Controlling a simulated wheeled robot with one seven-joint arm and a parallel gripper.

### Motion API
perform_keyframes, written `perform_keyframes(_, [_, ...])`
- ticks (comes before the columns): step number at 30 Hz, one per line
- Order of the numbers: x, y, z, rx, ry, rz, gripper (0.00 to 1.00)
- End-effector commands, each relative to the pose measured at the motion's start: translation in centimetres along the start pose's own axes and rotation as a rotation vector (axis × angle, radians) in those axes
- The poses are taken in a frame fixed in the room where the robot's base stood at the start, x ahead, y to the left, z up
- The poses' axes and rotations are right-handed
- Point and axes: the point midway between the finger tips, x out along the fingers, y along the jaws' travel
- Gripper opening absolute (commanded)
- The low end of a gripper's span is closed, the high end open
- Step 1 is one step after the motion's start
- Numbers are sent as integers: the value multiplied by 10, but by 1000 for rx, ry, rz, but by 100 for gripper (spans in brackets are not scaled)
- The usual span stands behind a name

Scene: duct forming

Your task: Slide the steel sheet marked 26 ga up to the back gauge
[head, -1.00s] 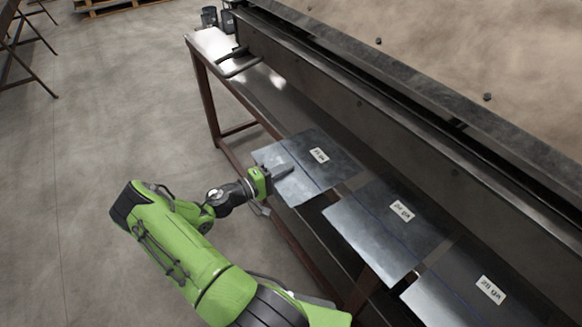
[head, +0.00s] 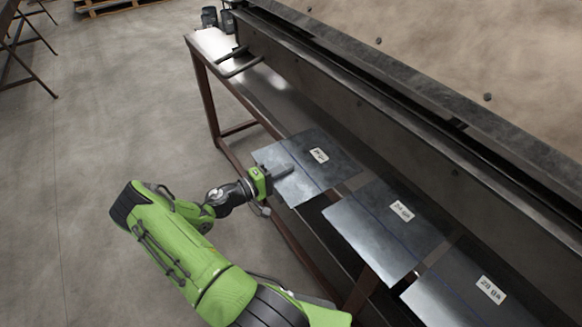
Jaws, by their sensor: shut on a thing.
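Three grey steel sheets with white tags lie in a row along the machine's front. My gripper (head: 282,172) is shut on the near edge of the leftmost sheet (head: 325,175), which lies flat. Its tag (head: 319,155) is too blurred to read surely as 26 ga. The middle sheet (head: 375,240) and the right sheet (head: 455,295), whose tag seems to read 28 or 20 GA, are apart from my gripper. The sheets' far edges run up toward the long dark beam (head: 400,140). I cannot tell which part is the back gauge, or whether the held sheet touches it.
The bench's bare steel top (head: 270,95) is clear left of the held sheet. A dark bar handle (head: 240,66) sticks out at its far left end. Brown bench legs (head: 205,95) stand below. A narrow gap separates the held sheet from the middle one. The floor at left is open.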

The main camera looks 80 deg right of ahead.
Motion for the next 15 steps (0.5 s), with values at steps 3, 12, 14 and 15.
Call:
perform_keyframes(3, [0,3,0,0,0,1,0])
perform_keyframes(12, [-1,13,0,0,0,1,0])
perform_keyframes(14, [-7,12,-1,0,2,1,0])
perform_keyframes(15, [-13,12,-1,1,3,1,0])
